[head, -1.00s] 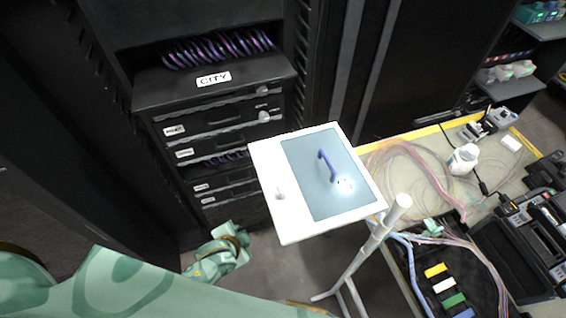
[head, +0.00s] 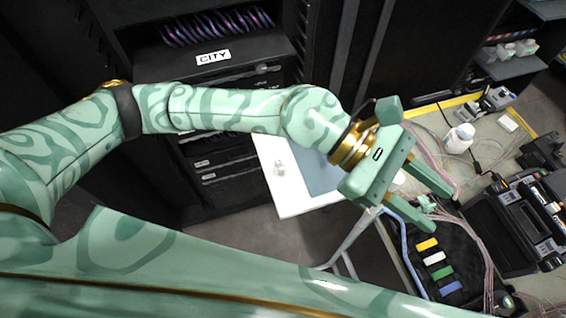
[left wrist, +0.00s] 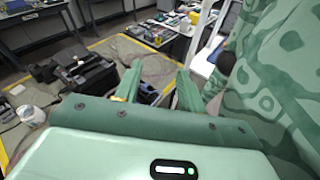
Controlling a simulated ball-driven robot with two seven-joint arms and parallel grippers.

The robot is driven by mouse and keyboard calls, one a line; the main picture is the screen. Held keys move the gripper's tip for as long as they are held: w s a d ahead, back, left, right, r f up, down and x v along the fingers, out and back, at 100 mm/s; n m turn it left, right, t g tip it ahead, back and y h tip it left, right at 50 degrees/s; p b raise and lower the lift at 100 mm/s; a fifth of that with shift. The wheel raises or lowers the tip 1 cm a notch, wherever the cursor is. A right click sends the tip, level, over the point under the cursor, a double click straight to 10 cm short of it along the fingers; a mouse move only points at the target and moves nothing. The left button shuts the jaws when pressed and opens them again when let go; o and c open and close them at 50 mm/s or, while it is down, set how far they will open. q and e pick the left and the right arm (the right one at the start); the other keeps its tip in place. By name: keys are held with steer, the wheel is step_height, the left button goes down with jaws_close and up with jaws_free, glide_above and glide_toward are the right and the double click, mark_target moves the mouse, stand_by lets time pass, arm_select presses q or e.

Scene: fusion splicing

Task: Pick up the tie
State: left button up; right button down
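My left gripper (head: 440,210) is open, with a clear gap between its two fingers. In the head view it hangs over the right part of the white tray (head: 285,192) and reaches past its edge. The left wrist view shows the same open fingers (left wrist: 157,82) with nothing held between them. The tie, a curved blue-purple strip on the tray's grey-blue mat in the earlier view, is hidden now behind my left arm and gripper. Part of the mat (head: 318,178) still shows. My right gripper is in neither view.
The tray is on a white stand. Right of it is a workbench with a white bottle (head: 459,138), loose fibres, a black case (head: 510,225) and coloured blocks (head: 437,265) on a dark mat. A black rack labelled CITY (head: 213,57) stands behind the tray.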

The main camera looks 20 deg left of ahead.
arm_select(q)
steer(key=w+a+f+m+t+y, duration=0.1)
steer(key=w+a+f+m+y, duration=0.2)
steer(key=a+f+y, duration=0.35)
steer(key=m+t+y+p, duration=0.2)
steer(key=m+t+y, duration=0.15)
steer(key=y, duration=0.45)
glide_above(281, 167)
steer(key=shift+n+t, duration=0.25)
steer(key=shift+n, duration=0.2)
steer(key=f, duration=1.3)
steer(key=shift+s+f, duration=0.3)
steer(key=shift+f, duration=0.05)
steer(key=shift+d+f, duration=0.1)
steer(key=shift+f, duration=0.55)
steer(key=f, duration=0.1)
steer(key=f+p, duration=0.1)
steer(key=f, duration=0.3)
steer(key=shift+w, duration=0.25)
steer(key=shift+r, duration=0.1)
steer(key=shift+c, duration=0.3)
jaws_close()
